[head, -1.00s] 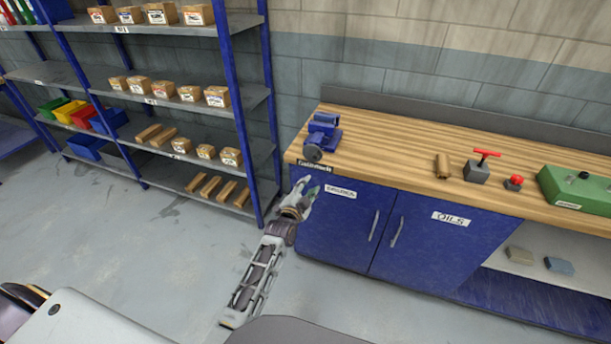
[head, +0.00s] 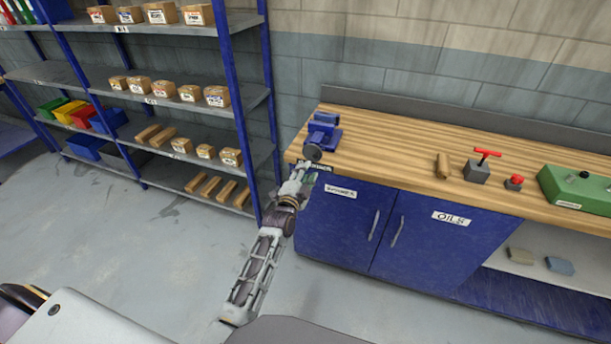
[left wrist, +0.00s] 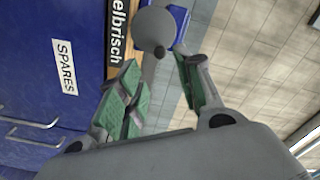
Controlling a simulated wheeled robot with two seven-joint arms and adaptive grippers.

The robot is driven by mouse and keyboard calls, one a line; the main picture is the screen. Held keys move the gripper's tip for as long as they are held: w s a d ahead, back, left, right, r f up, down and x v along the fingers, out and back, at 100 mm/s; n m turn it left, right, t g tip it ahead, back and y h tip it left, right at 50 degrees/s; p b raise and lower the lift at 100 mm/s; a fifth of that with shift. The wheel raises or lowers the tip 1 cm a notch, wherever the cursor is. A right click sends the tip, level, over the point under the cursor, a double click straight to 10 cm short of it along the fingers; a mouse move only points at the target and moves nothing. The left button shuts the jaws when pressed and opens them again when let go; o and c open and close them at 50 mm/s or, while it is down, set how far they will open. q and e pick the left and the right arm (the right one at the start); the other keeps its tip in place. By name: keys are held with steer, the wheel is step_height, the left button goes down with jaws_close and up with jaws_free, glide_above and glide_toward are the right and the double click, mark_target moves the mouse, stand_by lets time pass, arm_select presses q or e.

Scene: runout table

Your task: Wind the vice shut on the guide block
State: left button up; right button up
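The blue vice (head: 324,130) stands on the left end of the wooden bench top. Its round grey hand wheel (head: 313,153) faces the front edge. In the left wrist view the wheel (left wrist: 154,28), with a small dark knob, lies just beyond my fingertips. My left gripper (head: 305,172) is in front of and a little below the wheel. Its green-padded fingers (left wrist: 160,82) are apart with nothing between them, and I see no contact. I cannot make out a guide block in the jaws. My right gripper is not in view.
The bench top (head: 390,150) is clear just right of the vice. Farther right are a wooden block (head: 443,167), a red-handled device (head: 478,170), a red button (head: 514,182) and a green case (head: 580,188). A blue shelf rack (head: 251,130) stands left of the bench.

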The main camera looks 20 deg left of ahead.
mark_target(315, 157)
arm_select(q)
steer(key=w+b, duration=0.2)
steer(key=w, duration=0.2)
steer(key=shift+d+f+b, duration=0.1)
steer(key=shift+b, duration=0.25)
steer(key=shift+w+b, duration=0.4)
steer(key=shift+w, duration=1.35)
steer(key=shift+w+d, duration=0.1)
steer(key=shift+w, duration=0.4)
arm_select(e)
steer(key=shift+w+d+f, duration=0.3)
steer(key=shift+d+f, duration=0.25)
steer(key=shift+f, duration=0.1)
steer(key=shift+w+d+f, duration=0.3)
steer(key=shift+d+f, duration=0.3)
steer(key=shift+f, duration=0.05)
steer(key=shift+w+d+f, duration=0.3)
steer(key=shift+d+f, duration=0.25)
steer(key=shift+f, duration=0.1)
